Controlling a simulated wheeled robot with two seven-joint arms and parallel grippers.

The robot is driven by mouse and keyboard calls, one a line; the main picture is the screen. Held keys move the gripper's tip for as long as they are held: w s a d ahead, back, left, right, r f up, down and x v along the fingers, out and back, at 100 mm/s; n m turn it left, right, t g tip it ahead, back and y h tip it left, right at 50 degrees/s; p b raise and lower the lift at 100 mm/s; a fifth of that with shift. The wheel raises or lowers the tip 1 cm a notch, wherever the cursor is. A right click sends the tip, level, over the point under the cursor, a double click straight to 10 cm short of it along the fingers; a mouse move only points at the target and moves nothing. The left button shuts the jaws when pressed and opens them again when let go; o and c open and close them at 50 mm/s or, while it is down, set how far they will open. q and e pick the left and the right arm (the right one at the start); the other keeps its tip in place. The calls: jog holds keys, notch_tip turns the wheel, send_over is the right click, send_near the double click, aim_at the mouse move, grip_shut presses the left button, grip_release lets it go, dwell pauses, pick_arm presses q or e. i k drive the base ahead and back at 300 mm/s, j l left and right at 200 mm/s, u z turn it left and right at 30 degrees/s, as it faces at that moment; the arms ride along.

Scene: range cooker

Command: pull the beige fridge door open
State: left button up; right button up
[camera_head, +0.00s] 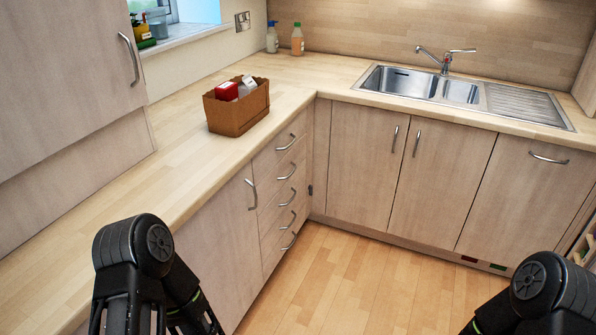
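Several beige wood-grain doors show, and I cannot tell for certain which one is the fridge door. A large beige door (55,75) at the upper left has a curved metal handle (130,58) near its right edge and looks shut. A lower beige door (218,238) under the left counter has an upright metal handle (251,194) and also looks shut. Black links of my left and right arms come in at the bottom left and bottom right. Neither gripper's fingers show, and no contact with a handle is visible.
The left counter (190,135) carries a brown box (238,110) with items in it. Two bottles stand in the back corner. A sink (420,84) is set in the back counter above shut cabinets. The wooden floor (350,280) in the middle is clear.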

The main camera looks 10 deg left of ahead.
aim_at(219, 243)
jog(key=i+l, duration=1)
